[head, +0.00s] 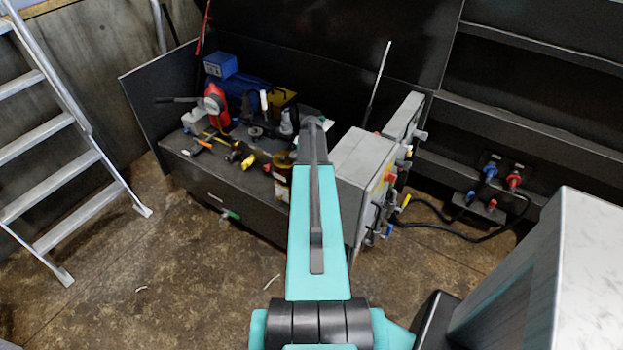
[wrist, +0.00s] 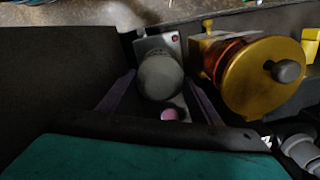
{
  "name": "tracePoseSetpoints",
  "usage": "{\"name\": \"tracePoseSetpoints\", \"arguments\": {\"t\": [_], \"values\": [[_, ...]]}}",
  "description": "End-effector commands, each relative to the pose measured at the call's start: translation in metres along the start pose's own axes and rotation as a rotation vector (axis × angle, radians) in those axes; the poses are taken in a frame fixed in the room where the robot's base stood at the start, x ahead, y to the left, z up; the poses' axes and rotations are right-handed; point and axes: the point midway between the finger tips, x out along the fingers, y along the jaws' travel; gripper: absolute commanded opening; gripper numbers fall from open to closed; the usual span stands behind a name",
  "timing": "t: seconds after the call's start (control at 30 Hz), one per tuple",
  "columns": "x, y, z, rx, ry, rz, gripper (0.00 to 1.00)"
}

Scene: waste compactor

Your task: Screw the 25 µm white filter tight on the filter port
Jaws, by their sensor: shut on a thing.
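In the wrist view a grey-white rounded cylinder (wrist: 160,76), which I take for the white filter, sits between the two dark purplish fingers of my gripper (wrist: 160,92). The fingers are shut on it, one on each side. It is in shade and no micron marking is readable. A pale pink spot (wrist: 169,114) shows just below it. A grey block (wrist: 163,43) with a red dot is behind it; I cannot tell whether this is the filter port or whether they touch. In the head view my arm hides the gripper and the held part.
A grey control box (head: 358,165) stands right of my arm, a ladder (head: 60,130) at left.

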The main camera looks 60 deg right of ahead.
Motion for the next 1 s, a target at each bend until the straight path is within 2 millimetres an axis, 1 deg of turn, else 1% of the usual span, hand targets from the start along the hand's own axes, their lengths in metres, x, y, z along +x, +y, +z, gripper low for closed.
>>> {"name": "tracePoseSetpoints", "arguments": {"t": [0.47, 1.0], "values": [[-0.0002, -0.0004, -0.0001, 0.039, 0.0, -0.001, 0.31], [0.0, -0.0003, -0.0001, 0.371, 0.001, -0.001, 0.31]]}}
